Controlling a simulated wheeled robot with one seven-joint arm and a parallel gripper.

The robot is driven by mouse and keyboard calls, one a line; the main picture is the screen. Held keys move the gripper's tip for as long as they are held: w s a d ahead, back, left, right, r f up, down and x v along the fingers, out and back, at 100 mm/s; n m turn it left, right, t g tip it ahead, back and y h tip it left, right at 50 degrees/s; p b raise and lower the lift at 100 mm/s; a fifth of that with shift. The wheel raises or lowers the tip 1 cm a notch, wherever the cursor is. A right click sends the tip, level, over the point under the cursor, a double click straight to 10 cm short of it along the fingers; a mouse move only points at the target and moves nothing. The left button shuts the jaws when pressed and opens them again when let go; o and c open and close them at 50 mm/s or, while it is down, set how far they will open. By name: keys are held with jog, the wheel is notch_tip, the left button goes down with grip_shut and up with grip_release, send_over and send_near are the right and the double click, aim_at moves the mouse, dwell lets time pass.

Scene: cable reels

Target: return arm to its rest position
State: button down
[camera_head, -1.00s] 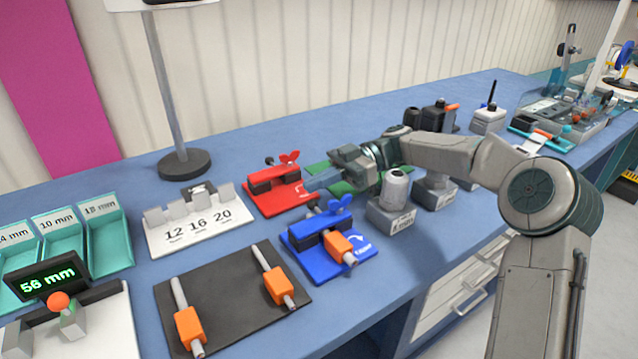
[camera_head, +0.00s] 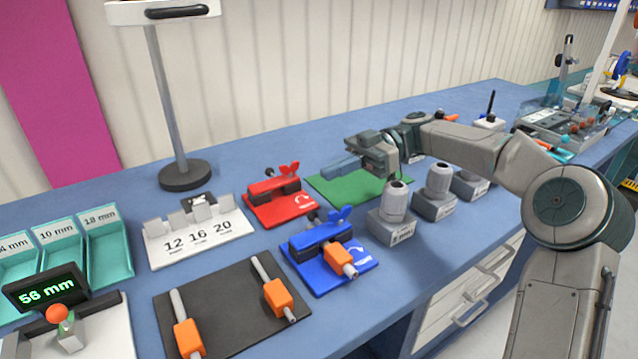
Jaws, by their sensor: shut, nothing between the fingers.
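My gripper (camera_head: 338,168) is shut and empty. It hangs above the green mat (camera_head: 345,188) at the back of the blue bench, its fingers pointing left. My arm (camera_head: 465,145) reaches in from the right, with its wrist over the far part of the bench and its elbow at the right edge of the bench. The gripper is apart from the red clamp (camera_head: 274,190) to its left. No rest position is marked in the view.
A black board (camera_head: 230,305), a numbered white stand (camera_head: 198,238), a lamp post (camera_head: 170,100) and teal bins (camera_head: 108,250) are at left.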

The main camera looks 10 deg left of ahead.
jog(key=d+r, duration=0.5)
jog(key=d, duration=0.3)
jog(key=s+a+f+m+t+h+p, duration=0.2)
jog(key=s+f+m+t+h+p, duration=0.45)
jog(key=m, duration=0.45)
jog(key=s+d+f+m+t+h+p, duration=0.1)
jog(key=s+d+m+t, duration=0.3)
jog(key=d, duration=0.5)
jog(key=s+d+f+m+t+h+p, duration=0.1)
jog(key=s+d+m+t+h+p, duration=0.2)
jog(key=s+d+m, duration=0.6)
jog(key=shift+s+d+m+t+h, duration=0.25)
jog(key=shift+d+m+t+h, duration=0.25)
jog(key=shift+m+h, duration=0.35)
jog(key=c, duration=2.1)
grip_release()
jog(key=shift+c, duration=0.2)
